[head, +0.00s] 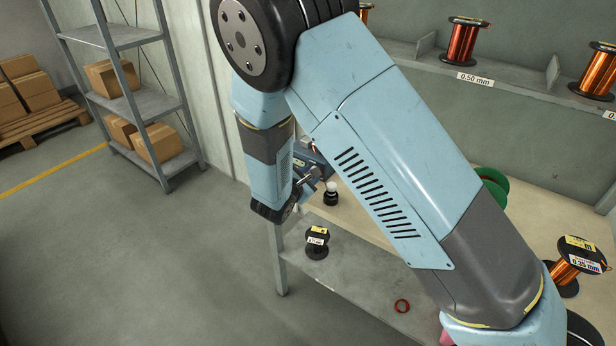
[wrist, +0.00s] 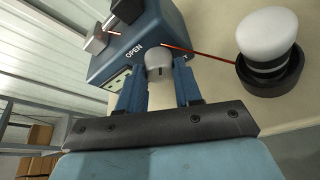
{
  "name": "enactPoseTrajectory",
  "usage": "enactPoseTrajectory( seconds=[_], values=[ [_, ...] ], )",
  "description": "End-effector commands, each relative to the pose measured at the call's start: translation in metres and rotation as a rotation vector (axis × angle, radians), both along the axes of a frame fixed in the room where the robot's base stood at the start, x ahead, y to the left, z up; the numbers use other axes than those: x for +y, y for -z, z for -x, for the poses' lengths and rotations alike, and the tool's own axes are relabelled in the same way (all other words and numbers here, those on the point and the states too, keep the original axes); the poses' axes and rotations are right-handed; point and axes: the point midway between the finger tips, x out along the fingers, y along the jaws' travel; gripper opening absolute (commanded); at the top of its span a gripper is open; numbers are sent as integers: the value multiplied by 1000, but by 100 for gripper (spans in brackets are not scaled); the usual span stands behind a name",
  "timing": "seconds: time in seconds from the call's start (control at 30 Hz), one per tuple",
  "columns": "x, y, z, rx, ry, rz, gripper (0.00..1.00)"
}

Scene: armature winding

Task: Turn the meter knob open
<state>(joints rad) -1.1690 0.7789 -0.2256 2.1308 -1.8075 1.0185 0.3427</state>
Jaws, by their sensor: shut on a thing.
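The meter is a dark blue box that fills the upper middle of the wrist view (wrist: 128,62), with the word OPEN printed above its grey knob (wrist: 158,65). My gripper (wrist: 160,84) is at the meter's front, its two fingers on either side of the knob and shut on it. The gripper covers the knob's lower part. In the head view the meter (head: 316,160) shows only partly behind my arm, and the knob is hard to make out there.
A black holder with a white rounded top (wrist: 268,45) stands right of the meter. A copper wire (wrist: 205,55) runs between them. A small black spool (head: 317,243) sits on the lower shelf. Copper spools (head: 463,40) stand on the back shelf. Open floor lies at left.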

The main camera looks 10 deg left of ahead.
Motion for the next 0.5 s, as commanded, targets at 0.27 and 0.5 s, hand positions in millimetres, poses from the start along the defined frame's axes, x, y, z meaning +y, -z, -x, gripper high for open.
enactPoseTrajectory(
  seconds=[0.27, 0.5],
  values=[
    [2, 0, 0, 102, 2, 237, 4],
    [4, 0, -1, 188, 1, 449, 4]
  ],
)
